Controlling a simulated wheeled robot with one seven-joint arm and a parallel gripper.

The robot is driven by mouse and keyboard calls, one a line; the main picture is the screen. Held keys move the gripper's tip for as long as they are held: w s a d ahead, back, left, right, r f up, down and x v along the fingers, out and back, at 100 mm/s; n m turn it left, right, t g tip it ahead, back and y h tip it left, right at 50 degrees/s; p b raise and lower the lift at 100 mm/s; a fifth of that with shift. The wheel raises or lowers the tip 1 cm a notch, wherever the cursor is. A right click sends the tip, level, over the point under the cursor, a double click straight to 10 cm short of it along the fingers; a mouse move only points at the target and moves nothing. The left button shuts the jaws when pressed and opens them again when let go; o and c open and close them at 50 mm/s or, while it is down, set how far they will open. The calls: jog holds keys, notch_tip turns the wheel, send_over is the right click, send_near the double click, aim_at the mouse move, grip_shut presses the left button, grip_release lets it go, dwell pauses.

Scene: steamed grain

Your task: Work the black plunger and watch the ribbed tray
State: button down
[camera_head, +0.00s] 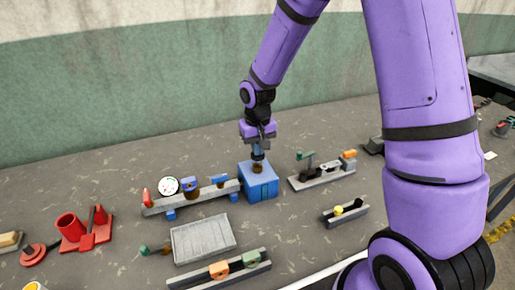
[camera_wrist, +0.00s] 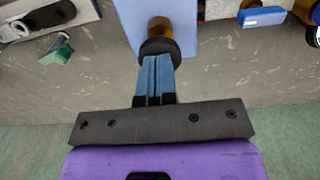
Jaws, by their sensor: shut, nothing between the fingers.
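The black plunger (camera_wrist: 158,47) has a dark round cap over a brass-coloured stem and stands on top of the blue box (camera_head: 262,184). My gripper (camera_head: 258,150) is above this box in the head view. In the wrist view its blue fingers (camera_wrist: 153,75) are closed together with nothing between them. Their tips are at the plunger cap; whether they touch it I cannot tell. The ribbed tray (camera_head: 203,241) looks to be the grey, ridged block on the table in front of the blue box. It is not clearly seen in the wrist view.
A grey rail with a white dial (camera_head: 168,186) adjoins the blue box on the left. A grey fixture with a green lever (camera_head: 306,158) stands to its right. Red parts (camera_head: 84,232) lie at left. A rail with orange and green blocks (camera_head: 219,270) is in front.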

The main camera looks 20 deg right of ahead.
jog(key=shift+f, duration=0.65)
jog(key=shift+r, duration=3.8)
notch_tip(320, 180, up, 4)
jog(key=m, duration=0.6)
jog(key=shift+f, duration=3.1)
